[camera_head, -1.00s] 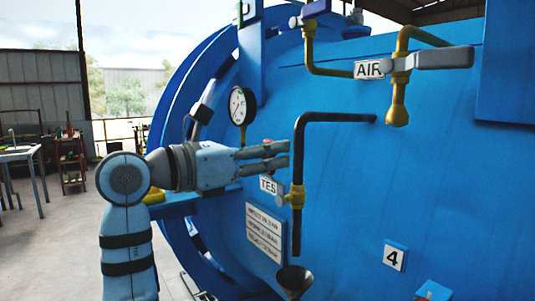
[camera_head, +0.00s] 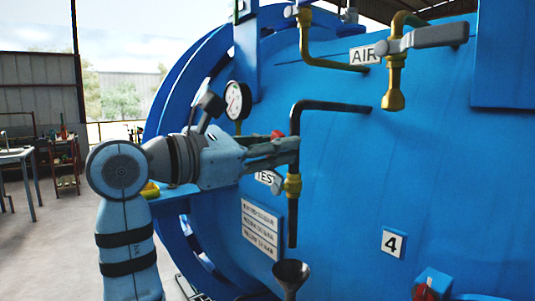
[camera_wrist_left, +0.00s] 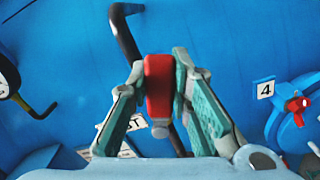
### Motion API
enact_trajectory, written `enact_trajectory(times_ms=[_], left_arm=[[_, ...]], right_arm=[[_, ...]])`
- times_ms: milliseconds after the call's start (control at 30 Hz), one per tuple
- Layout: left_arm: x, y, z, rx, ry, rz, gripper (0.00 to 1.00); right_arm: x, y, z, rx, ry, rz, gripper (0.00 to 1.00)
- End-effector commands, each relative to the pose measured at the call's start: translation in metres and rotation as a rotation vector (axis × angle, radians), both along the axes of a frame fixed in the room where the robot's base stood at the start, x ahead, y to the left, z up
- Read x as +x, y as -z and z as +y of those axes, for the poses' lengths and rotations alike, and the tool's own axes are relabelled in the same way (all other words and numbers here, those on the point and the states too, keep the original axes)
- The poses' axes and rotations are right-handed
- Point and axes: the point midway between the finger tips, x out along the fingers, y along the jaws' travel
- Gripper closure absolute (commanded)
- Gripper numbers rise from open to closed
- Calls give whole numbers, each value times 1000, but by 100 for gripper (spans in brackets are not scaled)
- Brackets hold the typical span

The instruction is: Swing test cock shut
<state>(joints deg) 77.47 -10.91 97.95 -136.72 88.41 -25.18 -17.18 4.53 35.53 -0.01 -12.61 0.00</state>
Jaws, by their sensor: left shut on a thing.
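The test cock is a brass valve body (camera_head: 292,185) on a black bent pipe (camera_head: 335,106) on the blue vessel, beside a partly hidden TEST label (camera_head: 266,179). Its red handle (camera_wrist_left: 158,85) stands between the two fingers of my left gripper (camera_wrist_left: 160,72) in the left wrist view, with the pads closed against its sides. In the head view my left gripper (camera_head: 289,150) reaches in from the left, just above the brass body, and only a bit of red shows over the fingers. The fingers hide most of the handle. My right gripper is not in view.
A round gauge (camera_head: 238,101) stands above my left wrist. A funnel (camera_head: 291,275) sits below the pipe's open end. The AIR valve with a grey lever (camera_head: 430,37) is at the upper right. A number 4 plate (camera_head: 394,242) is at the lower right.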

Motion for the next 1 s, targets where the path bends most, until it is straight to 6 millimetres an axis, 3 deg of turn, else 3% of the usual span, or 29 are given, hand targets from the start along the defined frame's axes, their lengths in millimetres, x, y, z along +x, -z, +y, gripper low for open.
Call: enact_trajectory(times_ms=[100,400,967,1000], left_arm=[[-7,7,-5,47,3,-65,100],[-15,12,-12,133,4,-180,100],[-17,12,-13,156,3,-209,100],[-17,12,-13,156,3,-209,75]], right_arm=[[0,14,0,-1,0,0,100],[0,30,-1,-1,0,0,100],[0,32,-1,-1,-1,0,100],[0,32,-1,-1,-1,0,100]])
